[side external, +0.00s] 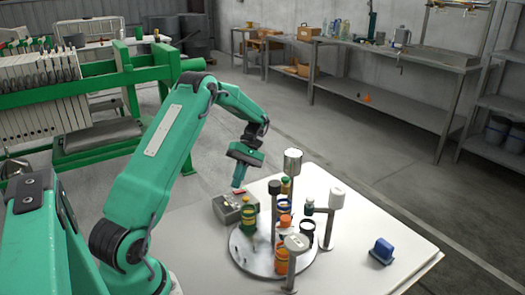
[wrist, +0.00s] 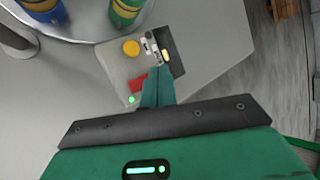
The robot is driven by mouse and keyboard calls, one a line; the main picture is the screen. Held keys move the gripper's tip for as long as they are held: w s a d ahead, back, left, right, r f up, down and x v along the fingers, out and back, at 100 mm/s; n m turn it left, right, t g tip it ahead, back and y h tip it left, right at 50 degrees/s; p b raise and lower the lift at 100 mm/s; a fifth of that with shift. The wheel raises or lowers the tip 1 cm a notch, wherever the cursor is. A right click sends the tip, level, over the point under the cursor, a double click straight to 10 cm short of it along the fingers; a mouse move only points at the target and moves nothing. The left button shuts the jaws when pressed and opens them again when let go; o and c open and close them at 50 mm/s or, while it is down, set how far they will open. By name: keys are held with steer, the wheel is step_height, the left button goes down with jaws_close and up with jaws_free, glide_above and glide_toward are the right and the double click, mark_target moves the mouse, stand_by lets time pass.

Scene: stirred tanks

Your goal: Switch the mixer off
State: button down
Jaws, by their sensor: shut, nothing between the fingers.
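The grey control box (side external: 228,210) stands on the white table, left of the mixer. In the wrist view the box (wrist: 115,62) shows a yellow round button (wrist: 131,47), a red piece (wrist: 138,84), a lit green lamp (wrist: 132,99) and small pale switch parts (wrist: 151,46) by a black panel. My gripper (side external: 237,186) is shut and empty, pointing down just above the box. Its fingertips (wrist: 156,78) cover part of the box beside the red piece; whether they touch it I cannot tell.
Upright posts with metal heads, one a grey cylinder (side external: 292,162), rise around the plate. Workbenches and green machinery stand farther back.

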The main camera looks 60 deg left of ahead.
mark_target(241, 190)
steer(key=shift+s+f, duration=0.1)
steer(key=shift+f, duration=0.65)
stand_by(1.2)
steer(key=shift+r, duration=0.1)
steer(key=shift+r, duration=0.65)
steer(key=shift+r, duration=0.1)
stand_by(0.4)
steer(key=shift+w+r, duration=0.2)
steer(key=shift+r, duration=0.6)
steer(key=shift+w+r, duration=0.15)
steer(key=shift+r, duration=0.65)
steer(key=shift+w+r, duration=0.2)
steer(key=shift+r, duration=0.6)
steer(key=shift+d+r, duration=0.1)
